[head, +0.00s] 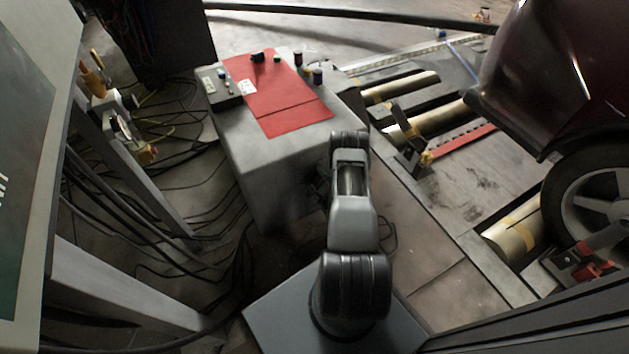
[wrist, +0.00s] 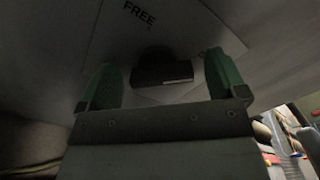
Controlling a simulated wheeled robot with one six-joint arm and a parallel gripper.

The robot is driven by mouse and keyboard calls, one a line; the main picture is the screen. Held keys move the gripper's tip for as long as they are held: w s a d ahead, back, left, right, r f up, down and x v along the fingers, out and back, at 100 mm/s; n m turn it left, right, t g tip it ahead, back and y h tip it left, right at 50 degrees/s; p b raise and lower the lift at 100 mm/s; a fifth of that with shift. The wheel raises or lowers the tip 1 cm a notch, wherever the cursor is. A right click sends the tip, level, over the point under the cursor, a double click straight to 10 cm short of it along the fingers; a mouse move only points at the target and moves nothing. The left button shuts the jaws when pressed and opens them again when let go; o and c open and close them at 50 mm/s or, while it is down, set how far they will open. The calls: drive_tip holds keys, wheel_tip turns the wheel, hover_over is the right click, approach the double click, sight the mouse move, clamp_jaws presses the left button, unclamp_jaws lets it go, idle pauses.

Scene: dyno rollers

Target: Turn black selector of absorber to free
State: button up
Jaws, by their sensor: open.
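The black selector (wrist: 162,68) shows in the wrist view on a pale panel (wrist: 195,25). The word FREE is printed on the panel up and to the left of the selector. My gripper (wrist: 160,62) is open, with its green fingers on the left and right of the selector. I cannot tell whether either finger touches it. The selector's pointing direction is too dark to read. In the head view, my arm reaches to the right side of a grey cabinet (head: 235,150); my gripper and the selector are hidden there.
A red sheet (head: 290,115) and a small control box (head: 222,88) lie on the cabinet top. Many cables (head: 180,200) run over the floor at left. Rollers (head: 415,120) and a dark red car (head: 545,75) stand at right.

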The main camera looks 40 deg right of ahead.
drive_tip(key=shift+w, duration=0.1)
drive_tip(key=shift+c, duration=0.2)
drive_tip(key=shift+d, duration=0.1)
drive_tip(key=c, duration=0.9)
drive_tip(key=shift+n, duration=0.4)
drive_tip(key=n+b, duration=0.1)
drive_tip(key=n, duration=0.3)
drive_tip(key=shift+f, duration=0.1)
drive_tip(key=n, duration=0.1)
drive_tip(key=n+b, duration=0.1)
drive_tip(key=n, duration=0.2)
drive_tip(key=shift+a+n, duration=0.25)
drive_tip(key=shift+n, duration=0.05)
drive_tip(key=n+b, duration=0.1)
drive_tip(key=n, duration=0.3)
drive_tip(key=shift+f, duration=0.15)
drive_tip(key=shift+n+b, duration=0.6)
drive_tip(key=shift+n, duration=1.6)
drive_tip(key=shift+f, duration=0.1)
